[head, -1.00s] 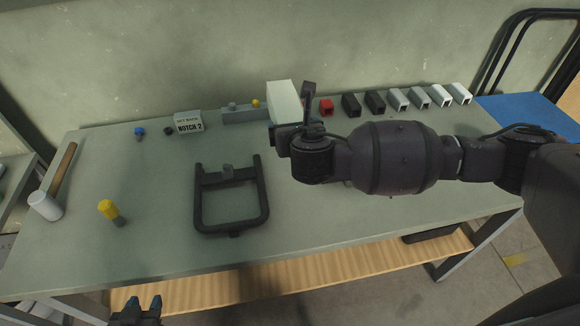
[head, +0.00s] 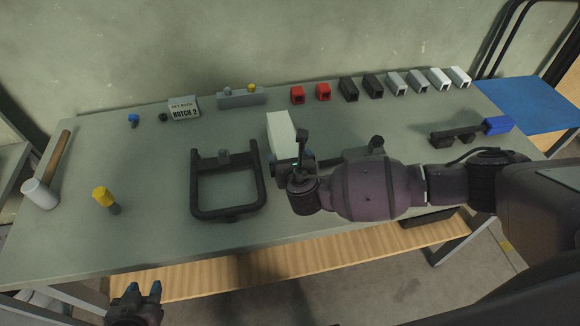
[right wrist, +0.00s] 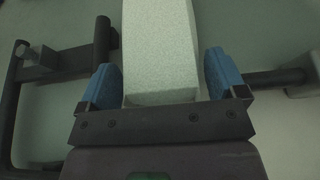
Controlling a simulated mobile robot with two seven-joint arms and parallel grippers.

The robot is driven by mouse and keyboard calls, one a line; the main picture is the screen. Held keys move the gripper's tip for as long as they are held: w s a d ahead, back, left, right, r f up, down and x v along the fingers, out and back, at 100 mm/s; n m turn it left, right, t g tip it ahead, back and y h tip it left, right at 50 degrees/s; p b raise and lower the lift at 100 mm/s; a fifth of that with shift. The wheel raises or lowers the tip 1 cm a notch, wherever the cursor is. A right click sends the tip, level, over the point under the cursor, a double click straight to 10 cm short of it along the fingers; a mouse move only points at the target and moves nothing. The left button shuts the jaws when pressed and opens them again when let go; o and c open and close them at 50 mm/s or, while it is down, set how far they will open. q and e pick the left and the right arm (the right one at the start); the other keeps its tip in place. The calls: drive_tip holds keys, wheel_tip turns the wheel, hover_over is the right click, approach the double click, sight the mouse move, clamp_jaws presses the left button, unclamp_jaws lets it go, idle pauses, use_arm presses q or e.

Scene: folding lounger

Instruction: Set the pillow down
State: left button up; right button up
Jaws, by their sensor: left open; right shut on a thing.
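The pillow (head: 281,129) is a pale, cream-white block between the black U-shaped frame and the middle of the bench. My right gripper (head: 294,158) is shut on its near end. In the right wrist view the pillow (right wrist: 160,50) runs away from me between the blue fingertips (right wrist: 163,83). It is low over the bench top; I cannot tell whether its underside touches. My left gripper (head: 143,289) is open and empty, below the bench's front edge at bottom left.
The black frame (head: 196,190) lies just left of the pillow. A grey part with a dark rod (head: 365,152) is to its right. Several red, black and pale end caps (head: 349,89) line the back. A mallet (head: 40,193) and a yellow-handled tool (head: 103,197) lie left.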

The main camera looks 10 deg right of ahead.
drive_tip(key=shift+f, duration=1.5)
drive_tip(key=o, duration=0.7)
